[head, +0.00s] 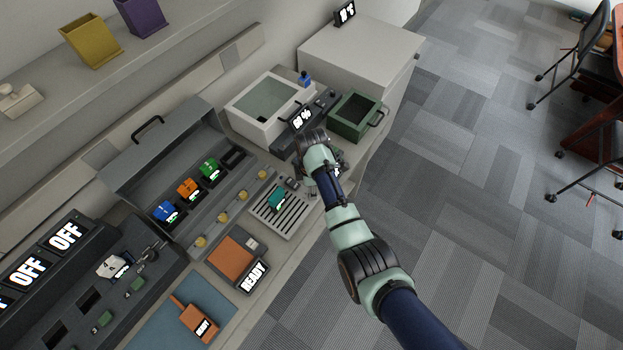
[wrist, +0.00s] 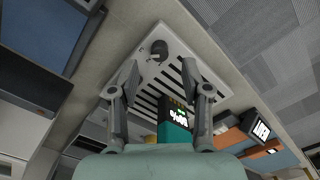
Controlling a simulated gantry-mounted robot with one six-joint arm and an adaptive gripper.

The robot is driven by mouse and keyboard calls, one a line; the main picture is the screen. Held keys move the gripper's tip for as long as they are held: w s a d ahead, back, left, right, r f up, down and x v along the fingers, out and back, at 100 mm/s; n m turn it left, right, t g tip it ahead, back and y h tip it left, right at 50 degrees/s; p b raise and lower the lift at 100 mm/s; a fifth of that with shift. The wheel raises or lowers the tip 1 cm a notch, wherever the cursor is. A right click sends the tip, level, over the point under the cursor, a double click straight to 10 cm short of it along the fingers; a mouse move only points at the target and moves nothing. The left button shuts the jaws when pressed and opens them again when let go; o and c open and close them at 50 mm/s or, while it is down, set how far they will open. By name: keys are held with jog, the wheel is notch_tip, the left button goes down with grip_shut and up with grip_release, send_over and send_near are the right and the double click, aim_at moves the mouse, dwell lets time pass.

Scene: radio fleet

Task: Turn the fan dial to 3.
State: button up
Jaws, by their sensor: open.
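The fan dial (wrist: 158,50) is a dark round knob with a lighter pointer, at one end of the pale slotted vent panel (wrist: 146,72) in the wrist view. No contact with the dial shows. The dial's marks are too small to read. In the head view my arm hides most of the gripper.
A teal radio (wrist: 173,134) with a lit label stands on the slats, close to my gripper; it also shows in the head view (head: 275,200). A green bin (head: 352,126) and a white box (head: 241,115) stand behind. An orange READY pad (head: 231,258) lies nearer.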

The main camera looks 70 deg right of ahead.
notch_tip(320, 180, up, 8)
jog(key=shift+f, duration=0.1)
dwell(0.6)
